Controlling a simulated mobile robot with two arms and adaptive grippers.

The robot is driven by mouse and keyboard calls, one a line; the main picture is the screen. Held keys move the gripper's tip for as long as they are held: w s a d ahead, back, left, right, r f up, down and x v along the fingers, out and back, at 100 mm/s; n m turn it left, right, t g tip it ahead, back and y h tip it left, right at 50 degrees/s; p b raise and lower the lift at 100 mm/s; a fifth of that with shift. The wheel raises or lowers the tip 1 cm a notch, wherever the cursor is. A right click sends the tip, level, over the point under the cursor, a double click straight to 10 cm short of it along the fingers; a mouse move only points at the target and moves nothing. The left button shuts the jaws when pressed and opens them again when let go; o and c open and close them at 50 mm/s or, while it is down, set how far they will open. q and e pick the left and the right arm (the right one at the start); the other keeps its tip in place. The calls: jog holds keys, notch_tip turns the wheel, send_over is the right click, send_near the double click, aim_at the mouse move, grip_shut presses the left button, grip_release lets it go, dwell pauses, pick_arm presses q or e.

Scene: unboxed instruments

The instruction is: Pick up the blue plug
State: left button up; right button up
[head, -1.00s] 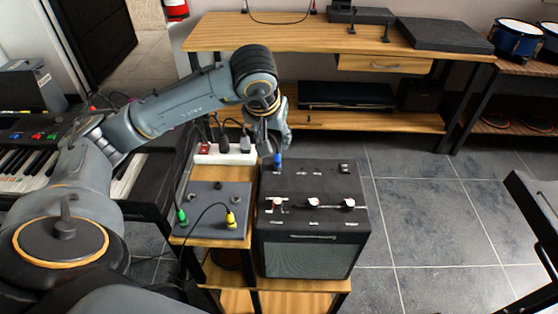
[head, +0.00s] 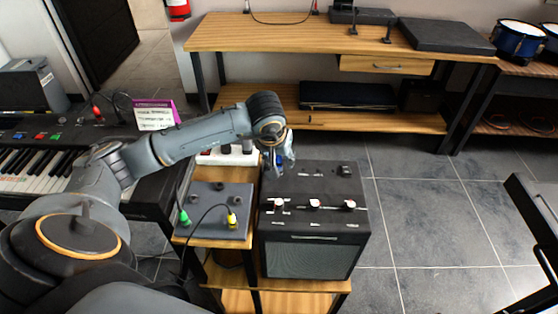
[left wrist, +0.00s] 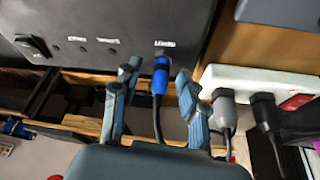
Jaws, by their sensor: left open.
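The blue plug (left wrist: 160,78) sits in a socket on the top of the black amplifier (head: 312,222), near its back left corner, with a dark cable running from it. In the left wrist view it lies between my two fingers, with a gap on each side. In the head view only a bit of the plug (head: 280,160) shows beside the fingers. My left gripper (left wrist: 157,73) is open around the plug, its fingertips close to the amplifier panel. My right gripper is not in view.
A white power strip (left wrist: 265,88) with dark plugs stands right beside the gripper. A keyboard (head: 40,165) stands further left.

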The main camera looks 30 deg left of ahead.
pick_arm(q)
grip_shut()
